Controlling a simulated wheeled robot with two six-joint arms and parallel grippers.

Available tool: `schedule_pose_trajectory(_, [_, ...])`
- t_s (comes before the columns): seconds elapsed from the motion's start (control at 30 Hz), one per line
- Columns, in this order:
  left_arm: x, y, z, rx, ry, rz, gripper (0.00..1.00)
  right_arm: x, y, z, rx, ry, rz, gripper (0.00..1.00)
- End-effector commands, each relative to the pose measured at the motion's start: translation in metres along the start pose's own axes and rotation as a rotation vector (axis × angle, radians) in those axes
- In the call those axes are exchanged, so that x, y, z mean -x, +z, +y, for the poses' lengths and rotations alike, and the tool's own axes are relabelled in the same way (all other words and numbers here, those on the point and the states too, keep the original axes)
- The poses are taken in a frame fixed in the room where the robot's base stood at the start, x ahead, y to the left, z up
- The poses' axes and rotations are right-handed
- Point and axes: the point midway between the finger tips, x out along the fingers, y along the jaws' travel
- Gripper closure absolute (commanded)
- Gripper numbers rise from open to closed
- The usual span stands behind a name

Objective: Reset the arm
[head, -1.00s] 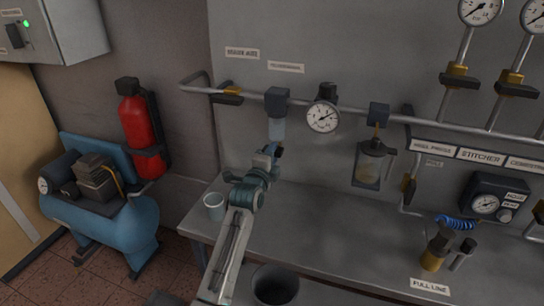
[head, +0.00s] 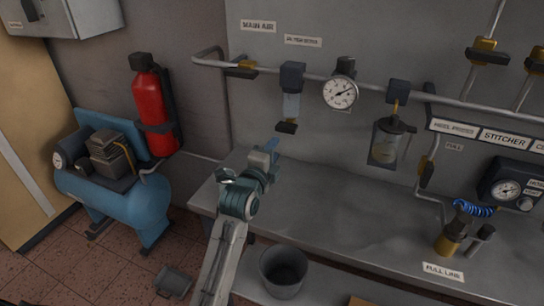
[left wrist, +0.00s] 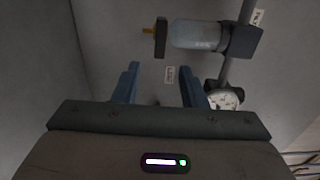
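My left gripper (head: 272,150) is above the left part of the grey bench (head: 330,210), just below and left of the filter with the clear bowl (head: 291,106) on the wall pipe. In the left wrist view its two blue fingers (left wrist: 160,88) stand apart with nothing between them. The filter bowl (left wrist: 197,35) shows beyond the fingers there, clear of them. My right gripper is in neither view.
A gauge (head: 340,92) and a lubricator bowl (head: 390,145) hang from the wall pipe to the right. A blue compressor (head: 125,205) and red extinguisher (head: 150,110) are at left.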

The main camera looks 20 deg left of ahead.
Motion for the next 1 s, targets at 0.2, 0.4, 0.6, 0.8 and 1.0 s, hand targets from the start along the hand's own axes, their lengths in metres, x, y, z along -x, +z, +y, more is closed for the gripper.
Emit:
schedule_pose_trajectory(0.2, [0.006, 0.000, 0.000, 0.000, 0.000, 0.000, 0.62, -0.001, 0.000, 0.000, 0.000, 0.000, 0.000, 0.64])
schedule_pose_trajectory(0.4, [0.005, 0.000, 0.000, 0.000, 0.000, 0.000, 0.62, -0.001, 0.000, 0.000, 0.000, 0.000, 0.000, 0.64])
schedule_pose_trajectory(0.6, [0.010, 0.001, 0.008, 0.024, 0.024, 0.000, 0.62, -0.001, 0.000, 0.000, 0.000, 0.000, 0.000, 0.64])
schedule_pose_trajectory(0.8, [0.067, 0.007, 0.082, 0.292, 0.261, -0.040, 0.62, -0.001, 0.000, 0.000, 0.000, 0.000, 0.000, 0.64])
schedule_pose_trajectory(1.0, [0.176, 0.016, 0.170, 0.705, 0.601, -0.248, 0.62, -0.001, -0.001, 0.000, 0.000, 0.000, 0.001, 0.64])
